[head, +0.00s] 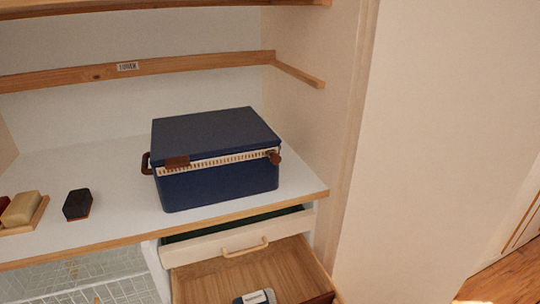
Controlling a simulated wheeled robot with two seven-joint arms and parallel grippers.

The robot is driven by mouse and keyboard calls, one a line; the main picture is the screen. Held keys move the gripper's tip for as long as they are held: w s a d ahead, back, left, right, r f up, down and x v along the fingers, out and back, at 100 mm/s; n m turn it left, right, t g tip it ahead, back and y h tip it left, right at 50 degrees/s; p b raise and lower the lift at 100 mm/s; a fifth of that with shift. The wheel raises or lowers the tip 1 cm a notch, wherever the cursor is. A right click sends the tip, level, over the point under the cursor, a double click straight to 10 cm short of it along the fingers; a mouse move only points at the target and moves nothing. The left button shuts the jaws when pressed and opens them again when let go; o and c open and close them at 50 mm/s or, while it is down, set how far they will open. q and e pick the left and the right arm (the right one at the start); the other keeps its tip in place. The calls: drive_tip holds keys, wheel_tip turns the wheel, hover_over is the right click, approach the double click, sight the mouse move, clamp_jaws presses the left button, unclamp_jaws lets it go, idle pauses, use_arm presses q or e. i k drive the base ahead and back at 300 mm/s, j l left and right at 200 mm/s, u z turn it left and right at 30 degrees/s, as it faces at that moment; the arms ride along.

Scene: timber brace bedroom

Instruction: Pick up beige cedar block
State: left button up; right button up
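A beige block (21,209), which looks like the cedar block, lies at the far left of the white shelf top. It rests on a small wooden tray (40,214), beside a dark red thing (4,203) cut off by the picture's left edge. Neither of my grippers is in the head view.
A dark block (77,205) stands right of the tray. A large blue box (217,186) with brown fittings fills the shelf's right part. Below, a wooden drawer (225,272) is open with a small item (256,297) inside. Wire baskets (75,280) are lower left.

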sight(22, 208)
drive_tip(key=k+l+u, duration=0.1)
drive_tip(key=l, duration=0.25)
drive_tip(key=k+u, duration=0.15)
drive_tip(key=u, duration=1.2)
drive_tip(key=i+j+z, duration=0.1)
drive_tip(key=i+j, duration=0.35)
